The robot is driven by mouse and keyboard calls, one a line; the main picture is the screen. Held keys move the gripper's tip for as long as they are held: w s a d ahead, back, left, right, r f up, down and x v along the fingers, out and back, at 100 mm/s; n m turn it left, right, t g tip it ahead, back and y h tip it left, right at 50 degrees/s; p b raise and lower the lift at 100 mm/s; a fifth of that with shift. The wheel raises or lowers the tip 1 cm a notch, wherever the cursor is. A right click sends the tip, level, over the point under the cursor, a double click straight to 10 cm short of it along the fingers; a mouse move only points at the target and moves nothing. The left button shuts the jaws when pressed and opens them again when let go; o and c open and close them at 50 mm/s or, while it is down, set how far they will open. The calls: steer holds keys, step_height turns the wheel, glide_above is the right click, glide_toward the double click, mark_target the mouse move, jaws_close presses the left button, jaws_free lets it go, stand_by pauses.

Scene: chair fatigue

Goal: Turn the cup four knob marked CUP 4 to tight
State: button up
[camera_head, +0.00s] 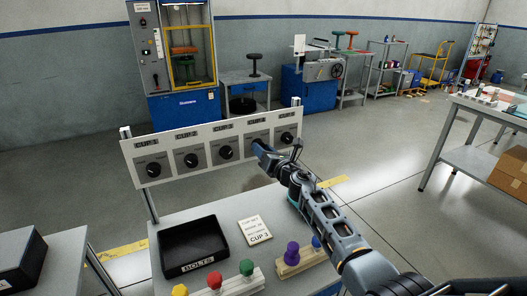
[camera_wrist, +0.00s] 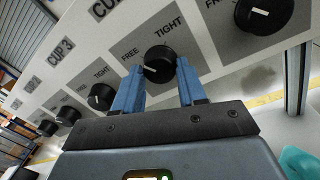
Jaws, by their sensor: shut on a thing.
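A white panel (camera_head: 205,174) carries a row of black round knobs, each on a grey plate. In the wrist view, the knob under the partly cut-off CUP label (camera_wrist: 106,8), right of the CUP 3 label (camera_wrist: 61,50), is the fourth knob (camera_wrist: 160,60). Its plate reads FREE (camera_wrist: 130,53) and TIGHT (camera_wrist: 168,26). Its white mark lies on the left side, nearer FREE than TIGHT. My gripper (camera_wrist: 158,82) is shut on this knob, a blue finger on each side. In the head view my gripper (camera_head: 258,146) covers the fourth knob.
The fifth knob (camera_head: 287,138) is close on the right, the third knob (camera_head: 225,153) on the left. Below the panel, a table bears a black BOLTS tray (camera_head: 193,265), a card reading CUP 3 (camera_head: 257,231) and coloured knobbed pieces. Open floor lies right of my arm.

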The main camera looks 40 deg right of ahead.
steer(key=shift+a+f+m+h, duration=0.1)
steer(key=shift+m+h, duration=0.35)
steer(key=shift+m, duration=3.7)
steer(key=shift+a+f+m+h, duration=0.1)
steer(key=shift+m+h, duration=0.35)
steer(key=shift+m, duration=3.7)
steer(key=o, duration=1.1)
steer(key=shift+r, duration=0.1)
steer(key=shift+c, duration=0.2)
steer(key=p+v, duration=0.2)
steer(key=v, duration=0.5)
steer(key=shift+s, duration=0.35)
